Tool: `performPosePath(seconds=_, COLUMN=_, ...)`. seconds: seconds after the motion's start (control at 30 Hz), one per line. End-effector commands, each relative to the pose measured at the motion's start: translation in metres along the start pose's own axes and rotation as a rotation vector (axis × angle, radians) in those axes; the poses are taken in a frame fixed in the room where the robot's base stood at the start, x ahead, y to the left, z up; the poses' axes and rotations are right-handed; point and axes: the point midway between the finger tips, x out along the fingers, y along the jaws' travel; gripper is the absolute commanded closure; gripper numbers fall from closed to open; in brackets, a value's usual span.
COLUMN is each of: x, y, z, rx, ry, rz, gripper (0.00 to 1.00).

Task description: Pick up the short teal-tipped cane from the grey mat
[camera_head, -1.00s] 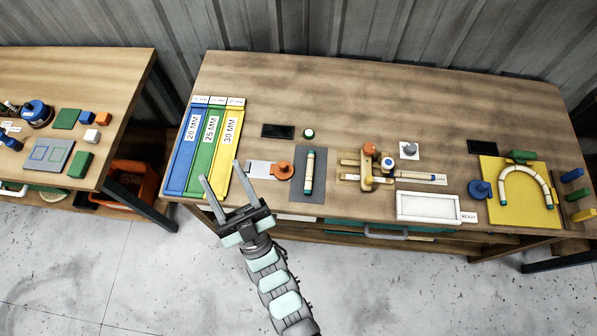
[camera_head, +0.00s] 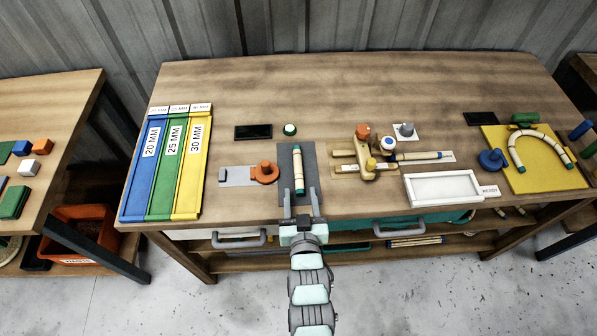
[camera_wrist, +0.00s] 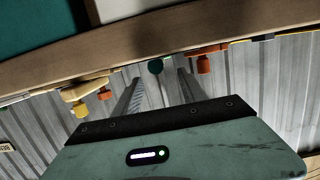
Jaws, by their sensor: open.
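The short teal-tipped cane (camera_head: 298,168) lies on the grey mat (camera_head: 285,158) near the bench's front edge, lengthwise front to back. It is pale with dark bands and a teal near end. My gripper (camera_head: 301,192) is open, at the mat's front end. In the head view its two fingers appear on either side of the cane's near end, with nothing gripped. The wrist view shows the open fingers (camera_wrist: 158,77) with a round green thing between them; I cannot tell whether it is the cane's tip.
An orange clamp (camera_head: 264,173) stands left of the mat. A wooden jig (camera_head: 371,165) and a white tray (camera_head: 442,188) are to the right. The bench's back is clear.

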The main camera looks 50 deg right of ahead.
Motion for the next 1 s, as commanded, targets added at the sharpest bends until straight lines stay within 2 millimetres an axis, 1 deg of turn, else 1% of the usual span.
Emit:
performPosePath(seconds=0.1, x=0.019, y=0.000, z=0.000, rx=-0.001, ry=0.001, rz=0.000, gripper=0.51)
performPosePath(seconds=0.2, x=0.031, y=0.000, z=-0.001, rx=-0.001, ry=0.003, rz=0.000, gripper=0.51)
performPosePath(seconds=0.37, x=0.040, y=0.000, z=0.001, rx=-0.001, ry=0.001, rz=-0.001, gripper=0.51)
performPosePath(seconds=0.47, x=0.048, y=0.001, z=0.001, rx=-0.001, ry=0.002, rz=0.000, gripper=0.51)
performPosePath(seconds=0.73, x=0.084, y=0.003, z=0.002, rx=0.000, ry=0.004, rz=-0.001, gripper=0.51)
performPosePath(seconds=0.83, x=0.089, y=0.003, z=0.001, rx=0.000, ry=0.004, rz=-0.001, gripper=0.51)
performPosePath(seconds=1.0, x=0.089, y=0.002, z=0.002, rx=0.000, ry=0.003, rz=-0.001, gripper=0.51)
